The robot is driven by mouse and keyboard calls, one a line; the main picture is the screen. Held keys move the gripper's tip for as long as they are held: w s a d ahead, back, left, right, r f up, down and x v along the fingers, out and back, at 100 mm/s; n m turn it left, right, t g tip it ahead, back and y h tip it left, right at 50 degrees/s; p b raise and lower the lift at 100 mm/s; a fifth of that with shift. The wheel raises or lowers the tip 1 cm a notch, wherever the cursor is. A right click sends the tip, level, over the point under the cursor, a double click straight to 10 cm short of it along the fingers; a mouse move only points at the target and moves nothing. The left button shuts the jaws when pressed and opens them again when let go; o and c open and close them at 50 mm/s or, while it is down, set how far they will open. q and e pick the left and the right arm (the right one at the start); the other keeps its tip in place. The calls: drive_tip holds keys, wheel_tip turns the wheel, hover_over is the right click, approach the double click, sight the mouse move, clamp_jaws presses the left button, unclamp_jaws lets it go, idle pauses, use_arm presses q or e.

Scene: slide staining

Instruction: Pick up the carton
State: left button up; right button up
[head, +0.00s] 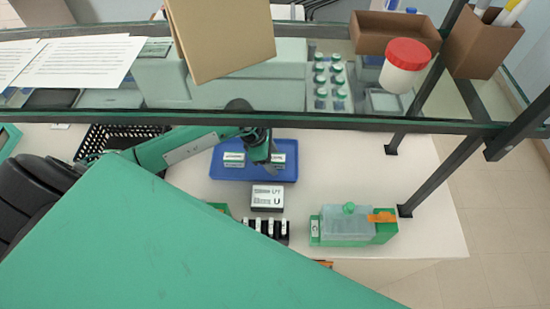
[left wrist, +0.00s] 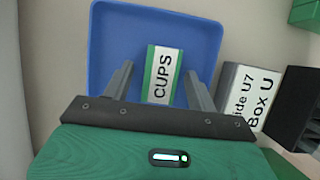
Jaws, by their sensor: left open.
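A small green-and-white carton marked CUPS (left wrist: 162,76) lies in a blue tray (left wrist: 112,30) in the left wrist view. In the head view it appears to be the right one of two small labelled cartons (head: 278,158) in the blue tray (head: 255,175). The other small carton (head: 233,157) lies to its left. My left gripper (head: 271,155) is over the tray, pointing down. In the left wrist view its open fingers (left wrist: 159,78) stand on either side of the CUPS carton, with gaps visible. My right gripper is not in view.
A white box marked Box U (left wrist: 248,92) stands beside the tray; it also shows in the head view (head: 267,198). A green rack with a grey box (head: 345,222) is to the right. A glass shelf above carries a cardboard box (head: 220,40) and a red-lidded jar (head: 405,62).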

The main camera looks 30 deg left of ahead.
use_arm(q)
drive_tip(key=c, duration=1.1)
